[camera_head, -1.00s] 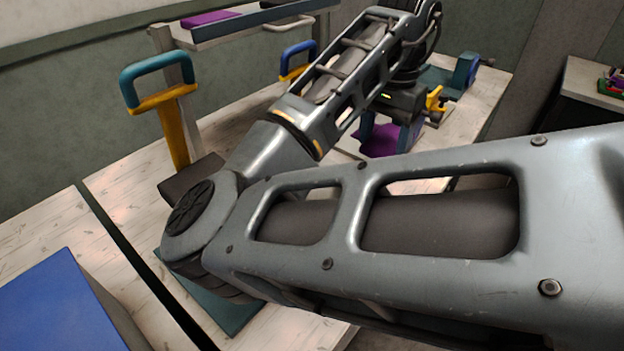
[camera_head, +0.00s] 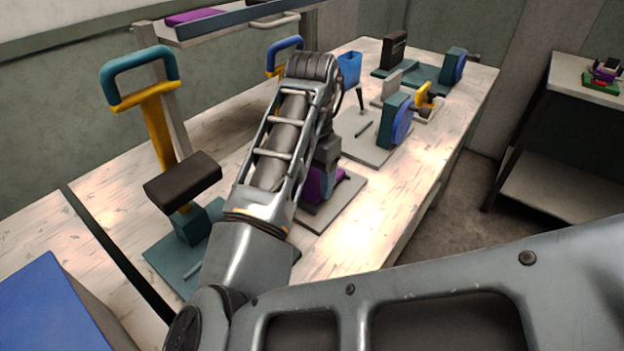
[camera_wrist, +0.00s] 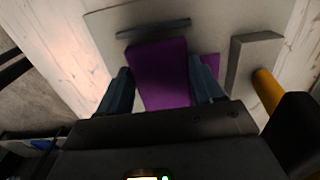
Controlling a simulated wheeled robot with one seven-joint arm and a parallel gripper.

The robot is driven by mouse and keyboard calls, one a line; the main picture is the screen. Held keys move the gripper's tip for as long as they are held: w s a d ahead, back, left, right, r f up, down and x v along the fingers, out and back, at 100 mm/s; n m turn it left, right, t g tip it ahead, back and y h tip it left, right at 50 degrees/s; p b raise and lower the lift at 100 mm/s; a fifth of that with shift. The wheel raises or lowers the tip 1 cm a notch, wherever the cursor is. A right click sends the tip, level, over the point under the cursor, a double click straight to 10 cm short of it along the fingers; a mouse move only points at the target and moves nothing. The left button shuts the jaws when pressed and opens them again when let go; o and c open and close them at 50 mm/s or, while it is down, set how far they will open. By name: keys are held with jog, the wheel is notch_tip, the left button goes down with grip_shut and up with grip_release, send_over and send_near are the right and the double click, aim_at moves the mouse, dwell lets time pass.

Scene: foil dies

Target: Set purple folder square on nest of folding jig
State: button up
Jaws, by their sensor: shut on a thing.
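My gripper (camera_head: 328,172) is low over a pale grey plate (camera_head: 340,208), which I take to be the folding jig's base. The purple folder (camera_wrist: 160,72) is between the two blue-grey fingers (camera_wrist: 160,88) in the wrist view, and the gripper is shut on it. Part of the folder also shows in the head view (camera_head: 318,187), mostly behind my arm. More purple (camera_wrist: 210,68) shows beside the right finger; I cannot tell whether it is the same piece. A dark bar (camera_wrist: 153,29) lies across the plate (camera_wrist: 104,24) beyond the folder. I cannot tell whether the folder touches the plate.
A grey block (camera_wrist: 254,58) and yellow post (camera_wrist: 266,92) stand right of the folder in the wrist view. A teal-handled press (camera_head: 155,120) stands left, and a blue-disc device (camera_head: 400,122) beyond. A purple piece (camera_head: 190,17) lies on the shelf. The table's front strip is clear.

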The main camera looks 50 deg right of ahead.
aim_at(312, 184)
jog(key=shift+f, duration=0.45)
jog(key=shift+f, duration=0.15)
jog(key=o, duration=1.1)
jog(key=shift+c, duration=0.2)
notch_tip(312, 184, up, 12)
jog(key=shift+r+p, duration=0.2)
jog(key=shift+p, duration=0.1)
